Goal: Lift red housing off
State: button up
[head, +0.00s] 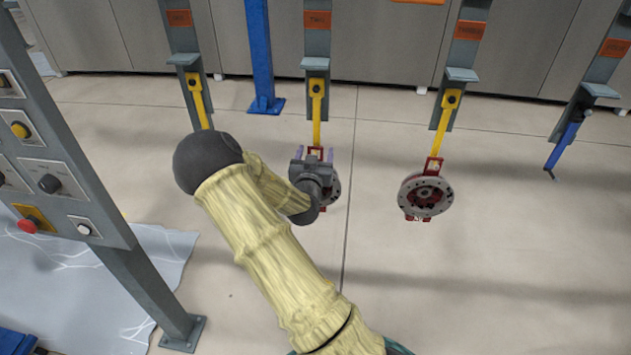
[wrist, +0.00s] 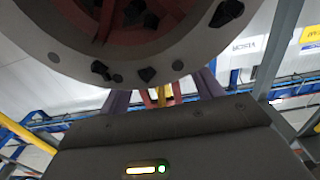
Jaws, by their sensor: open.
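A red housing with a grey flanged ring (head: 331,190) hangs from the second yellow hook (head: 317,110), partly hidden behind my gripper. In the wrist view its grey ring (wrist: 65,60) with dark bolts fills the top, red body inside. My gripper (head: 314,154) is at this housing, its purple fingers up on either side of the red upper part. In the wrist view the fingers of my gripper (wrist: 162,90) stand apart, with red strips and the yellow hook between them. Contact cannot be told. A second red housing (head: 426,195) hangs from the third yellow hook (head: 440,120).
A control panel (head: 50,160) on a grey post stands at the left. The first yellow hook (head: 198,100) is partly hidden by my arm. A blue post (head: 260,55) stands behind. A blue hook (head: 567,140) hangs empty at right. Floor at lower right is clear.

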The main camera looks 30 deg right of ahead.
jog(key=shift+s, duration=0.15)
jog(key=shift+c, duration=0.4)
grip_shut()
jog(key=shift+r, duration=0.15)
